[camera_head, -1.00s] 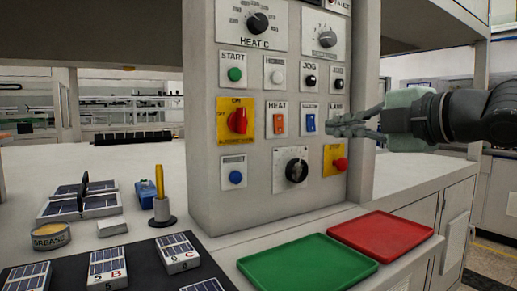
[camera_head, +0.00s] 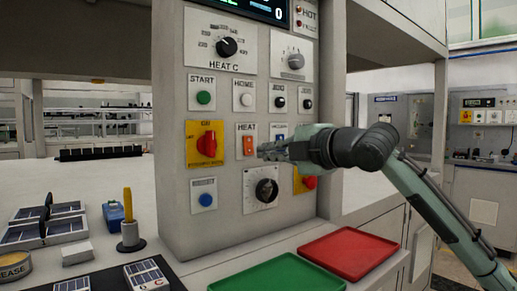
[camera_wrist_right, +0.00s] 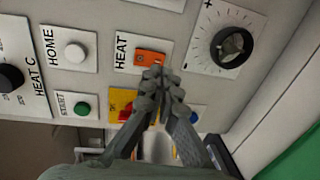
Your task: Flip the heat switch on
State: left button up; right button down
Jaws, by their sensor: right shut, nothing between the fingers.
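The heat switch is an orange rocker (camera_head: 248,145) on a white plate labelled HEAT, in the middle of the upright control panel (camera_head: 172,190). It also shows in the right wrist view (camera_wrist_right: 149,58), just beyond the fingertips. My right gripper (camera_head: 264,152) is shut and empty, its fingertips just right of and slightly below the rocker. In the right wrist view the closed fingertips (camera_wrist_right: 158,78) overlap the lower edge of the HEAT plate. I cannot tell whether they touch the switch. My left gripper is not in view.
Around the switch sit a red rotary switch (camera_head: 207,143) on yellow, a white HOME button (camera_head: 246,100), a black dial (camera_head: 265,190) and a partly hidden blue switch (camera_head: 280,137). A green tray (camera_head: 275,275) and a red tray (camera_head: 348,252) lie below the panel.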

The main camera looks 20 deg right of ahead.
aim_at(250, 153)
jog(key=x, duration=0.3)
jog(key=shift+w, duration=0.1)
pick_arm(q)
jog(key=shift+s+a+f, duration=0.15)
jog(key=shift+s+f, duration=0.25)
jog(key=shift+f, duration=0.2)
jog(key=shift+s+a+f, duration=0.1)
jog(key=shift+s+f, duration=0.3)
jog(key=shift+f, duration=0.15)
pick_arm(e)
jog(key=shift+w, duration=0.15)
jog(key=shift+f, duration=0.1)
